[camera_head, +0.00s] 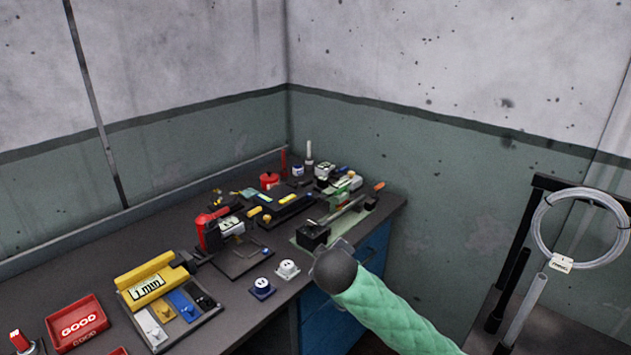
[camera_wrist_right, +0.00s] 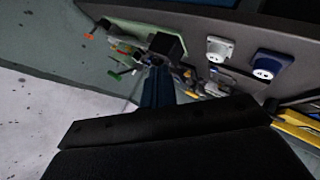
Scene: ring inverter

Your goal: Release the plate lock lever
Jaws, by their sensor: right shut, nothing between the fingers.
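A pale green plate (camera_head: 302,243) lies at the right end of the bench, with a black block (camera_head: 314,235) on it. A thin metal lever (camera_head: 350,207) runs from there toward an orange-red tip (camera_head: 379,186) at the back right. I cannot tell for sure whether this is the plate lock lever. In the right wrist view the black block (camera_wrist_right: 168,44) and an orange tip (camera_wrist_right: 89,36) lie beyond the fingers. My right gripper (camera_wrist_right: 157,82) is shut and empty, close to the block's near side; in the head view my wrist mostly hides it. My left gripper is out of view.
White (camera_head: 288,268) and blue (camera_head: 262,287) sockets stand near the bench's front edge. A red clamp-like tool (camera_head: 208,230), a yellow "1 mm" block (camera_head: 148,284) and a red "GOOD" tray (camera_head: 77,323) lie left. A wire coil (camera_head: 545,240) hangs on a dark stand at right.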

